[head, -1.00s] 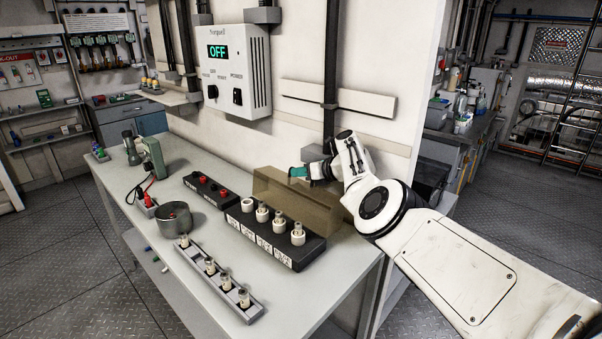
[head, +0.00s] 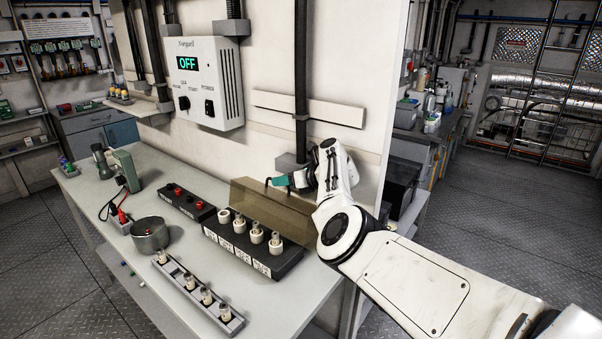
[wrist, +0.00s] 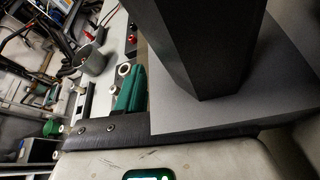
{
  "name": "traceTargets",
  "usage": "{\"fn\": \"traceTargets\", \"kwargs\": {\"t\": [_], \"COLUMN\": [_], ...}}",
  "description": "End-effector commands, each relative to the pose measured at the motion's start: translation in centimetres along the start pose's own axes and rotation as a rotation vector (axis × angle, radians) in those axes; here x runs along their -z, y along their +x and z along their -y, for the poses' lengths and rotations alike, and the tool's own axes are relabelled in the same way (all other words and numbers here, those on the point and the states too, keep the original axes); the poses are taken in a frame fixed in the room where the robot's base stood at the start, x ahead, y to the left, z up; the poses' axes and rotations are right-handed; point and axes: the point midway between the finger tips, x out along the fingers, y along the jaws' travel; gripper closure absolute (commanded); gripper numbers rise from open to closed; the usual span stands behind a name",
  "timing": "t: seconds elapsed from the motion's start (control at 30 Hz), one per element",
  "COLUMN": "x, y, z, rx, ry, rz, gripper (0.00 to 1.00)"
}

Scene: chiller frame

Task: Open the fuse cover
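The fuse cover (head: 258,208) is a see-through brown panel. It stands raised, nearly upright, along the back of the black fuse block (head: 235,247), and the white fuse holders (head: 257,236) in front of it are exposed. My gripper (head: 279,181) is behind the cover near its top edge, with a teal fingertip showing just above that edge. I cannot tell if it touches the cover. In the wrist view the teal fingers (wrist: 131,90) lie close together, with nothing visible between them. A large dark post fills the right of that view.
A fuse rail (head: 198,293), a metal pot (head: 150,235) and a black box with red knobs (head: 187,202) share the grey bench (head: 110,222). A wall unit reading OFF (head: 203,82) hangs above. A dark conduit (head: 301,80) runs down the wall near my gripper.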

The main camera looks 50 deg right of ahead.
Motion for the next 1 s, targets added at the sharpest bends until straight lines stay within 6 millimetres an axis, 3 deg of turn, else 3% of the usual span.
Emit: {"fn": "traceTargets", "kwargs": {"t": [0.53,1.0], "x": [0.2,0.2], "y": [-6.4,-7.1], "z": [0.0,0.0], "rx": [0.001,-0.001], "ry": [0.001,0.001], "rz": [-0.001,-0.002], "gripper": [0.64,0.64]}}
